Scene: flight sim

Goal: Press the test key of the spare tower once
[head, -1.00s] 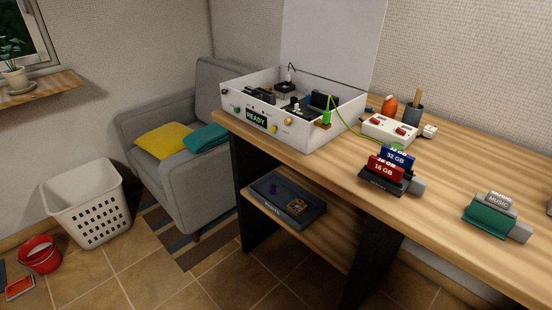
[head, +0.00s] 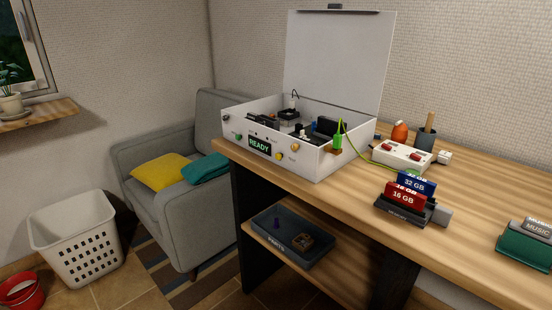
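A white open case (head: 318,162) stands on the wooden desk with its lid (head: 335,60) raised. It looks like the tower, though no label that I can read says so. Its front has a lit display (head: 260,146) reading READY. A green button (head: 239,136) sits left of the display. A yellow button (head: 278,157) and an orange-yellow knob or button (head: 295,147) sit right of it. The small labels are too small to read, so I cannot tell which is the test key. Neither of my grippers is in view.
Right of the case are a white power strip (head: 403,154), an orange bottle (head: 399,132), a dark cup (head: 425,139), a card holder (head: 402,210) and a green holder (head: 524,252). A parts tray (head: 272,242) lies on the shelf below. An armchair (head: 193,220) stands left.

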